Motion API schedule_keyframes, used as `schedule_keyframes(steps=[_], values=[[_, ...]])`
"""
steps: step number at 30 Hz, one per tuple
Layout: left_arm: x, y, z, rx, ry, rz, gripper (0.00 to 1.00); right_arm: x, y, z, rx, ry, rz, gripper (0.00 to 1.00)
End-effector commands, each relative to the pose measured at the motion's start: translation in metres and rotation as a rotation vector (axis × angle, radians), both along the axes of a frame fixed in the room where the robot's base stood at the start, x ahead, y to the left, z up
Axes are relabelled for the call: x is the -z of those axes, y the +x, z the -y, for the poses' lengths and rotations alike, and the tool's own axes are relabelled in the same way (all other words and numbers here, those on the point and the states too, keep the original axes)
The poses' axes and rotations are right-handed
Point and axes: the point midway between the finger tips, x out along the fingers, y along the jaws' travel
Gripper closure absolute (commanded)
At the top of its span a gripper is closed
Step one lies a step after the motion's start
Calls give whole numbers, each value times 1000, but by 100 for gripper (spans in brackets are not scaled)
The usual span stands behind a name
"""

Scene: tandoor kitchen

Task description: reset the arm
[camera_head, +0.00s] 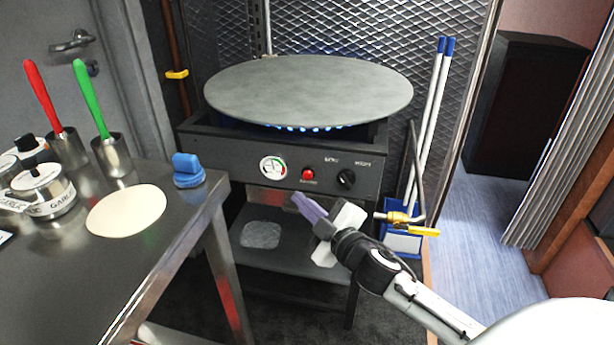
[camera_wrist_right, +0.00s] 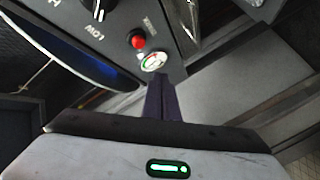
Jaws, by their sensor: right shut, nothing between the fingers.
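My right gripper (camera_head: 301,205) is in front of the stove's lower part, below the control panel. Its purple fingers are together with nothing between them. In the right wrist view the closed fingers (camera_wrist_right: 161,95) point toward the gauge (camera_wrist_right: 153,62) and the red button (camera_wrist_right: 138,41). They look apart from the stove, though the exact gap is hard to tell. My right arm comes in from the lower right. My left gripper does not show in either view.
The stove (camera_head: 230,148) carries a round griddle (camera_head: 310,90) over blue flames. A steel table (camera_head: 150,275) at left holds flatbread dough (camera_head: 126,210), a blue-handled press (camera_head: 188,170) and several containers. A brass gas valve (camera_head: 398,217) and broom handles (camera_head: 432,120) stand right of the stove. Floor (camera_head: 470,240) is open at right.

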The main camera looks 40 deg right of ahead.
Motion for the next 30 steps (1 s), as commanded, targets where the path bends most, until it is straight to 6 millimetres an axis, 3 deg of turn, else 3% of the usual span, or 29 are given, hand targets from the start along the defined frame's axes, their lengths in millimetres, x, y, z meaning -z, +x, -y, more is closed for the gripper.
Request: schedule_keyframes(steps=[23,26,30], values=[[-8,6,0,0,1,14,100,5,-4,-4,-2,19,-19,100],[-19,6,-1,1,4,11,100,27,-23,-19,-3,99,-94,100],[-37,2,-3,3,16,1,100,79,-80,-63,5,304,-288,100]])
